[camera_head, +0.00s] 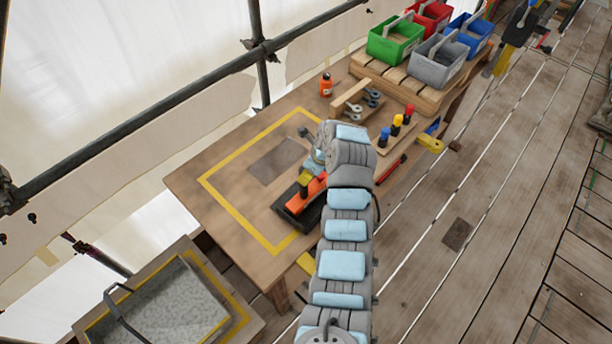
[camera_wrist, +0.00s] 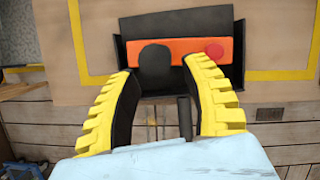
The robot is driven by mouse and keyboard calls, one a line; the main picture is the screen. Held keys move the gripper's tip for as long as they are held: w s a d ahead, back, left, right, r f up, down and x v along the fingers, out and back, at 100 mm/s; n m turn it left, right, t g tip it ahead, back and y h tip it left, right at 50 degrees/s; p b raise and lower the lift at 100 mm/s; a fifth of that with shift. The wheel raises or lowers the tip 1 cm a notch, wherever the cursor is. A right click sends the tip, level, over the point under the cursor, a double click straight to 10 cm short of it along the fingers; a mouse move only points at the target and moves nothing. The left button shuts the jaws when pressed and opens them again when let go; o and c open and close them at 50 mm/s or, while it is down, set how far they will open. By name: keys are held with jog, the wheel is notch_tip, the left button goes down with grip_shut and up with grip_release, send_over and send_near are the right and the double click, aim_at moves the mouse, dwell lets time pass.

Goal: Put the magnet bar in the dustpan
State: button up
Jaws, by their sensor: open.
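The magnet bar is an orange bar (camera_head: 314,188) with a dark round knob on top; in the wrist view the bar (camera_wrist: 180,47) also shows a red round spot near its right end. It lies within the outline of the black dustpan (camera_head: 290,221), lengthwise across it; the dustpan's back wall (camera_wrist: 180,22) rises behind it in the wrist view. My gripper (camera_wrist: 160,65) is open, its yellow-padded fingers apart on either side of the dark knob. Nothing is visibly clamped. The arm hides part of the dustpan in the head view.
A yellow-taped rectangle marks the wooden table (camera_head: 225,220). An orange bottle (camera_head: 326,86), a rack with colored-handled tools (camera_head: 397,126) and a red tool (camera_head: 390,169) stand or lie toward the right. Bins (camera_head: 395,40) stand farther back. A grey-filled tray (camera_head: 160,310) sits lower left.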

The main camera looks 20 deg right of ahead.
jog(key=v, duration=0.6)
jog(key=shift+r, duration=0.4)
jog(key=shift+s, duration=0.15)
